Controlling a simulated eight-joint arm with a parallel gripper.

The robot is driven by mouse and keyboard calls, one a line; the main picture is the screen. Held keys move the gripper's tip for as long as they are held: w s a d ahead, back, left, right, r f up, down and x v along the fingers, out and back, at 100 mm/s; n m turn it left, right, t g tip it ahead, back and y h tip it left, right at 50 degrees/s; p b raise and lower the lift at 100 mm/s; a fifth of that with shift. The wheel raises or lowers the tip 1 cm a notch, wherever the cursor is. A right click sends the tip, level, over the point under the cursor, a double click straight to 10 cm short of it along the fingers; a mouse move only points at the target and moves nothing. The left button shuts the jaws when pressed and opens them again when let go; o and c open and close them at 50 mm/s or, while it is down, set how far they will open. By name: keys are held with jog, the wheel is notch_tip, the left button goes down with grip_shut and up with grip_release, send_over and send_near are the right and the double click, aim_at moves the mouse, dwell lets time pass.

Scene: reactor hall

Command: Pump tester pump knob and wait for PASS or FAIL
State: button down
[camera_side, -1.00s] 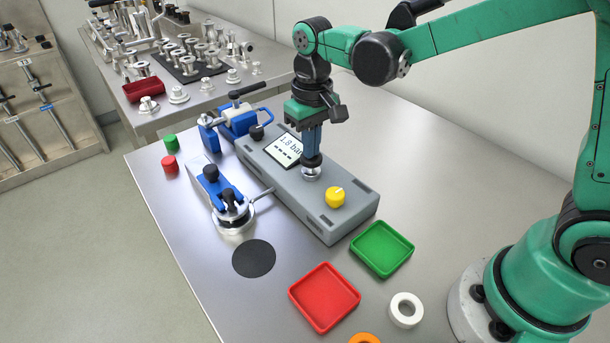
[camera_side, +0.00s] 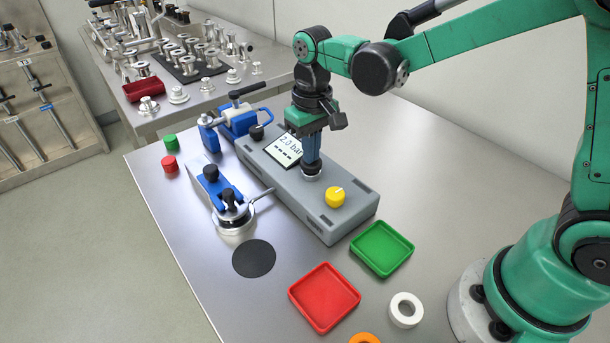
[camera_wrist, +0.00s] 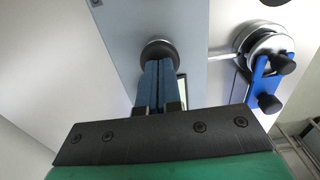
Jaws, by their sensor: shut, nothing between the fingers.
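The grey tester box (camera_side: 300,205) lies on the steel table. Its screen (camera_side: 284,150) reads 2.0 bar, with a row of dashes below. My gripper (camera_side: 312,168) is shut and points straight down at the pump knob (camera_side: 312,177) on the box top, touching or almost touching it. The wrist view shows the shut blue fingers (camera_wrist: 157,75) over the black pump knob (camera_wrist: 158,49). A yellow knob (camera_side: 335,196) sits nearer the front of the box, and a black knob (camera_side: 257,132) near its far end. A clamped round fitting (camera_side: 233,215) is joined to the box by a tube.
A green tray (camera_side: 382,248) and a red tray (camera_side: 324,297) stand in front, with a white ring (camera_side: 405,310) and an orange ring (camera_side: 364,338) nearby. A blue clamp device (camera_side: 240,118) stands behind the box. Green (camera_side: 171,142) and red (camera_side: 170,164) pieces stand at the left edge.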

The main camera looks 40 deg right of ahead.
jog(key=shift+r, duration=0.1)
jog(key=shift+r, duration=2.45)
notch_tip(320, 180, up, 5)
jog(key=shift+s, duration=0.1)
jog(key=s+d+f+t, duration=0.4)
jog(key=s+t, duration=0.3)
jog(key=s, duration=0.1)
jog(key=shift+s+d, duration=0.25)
jog(key=shift+s, duration=0.1)
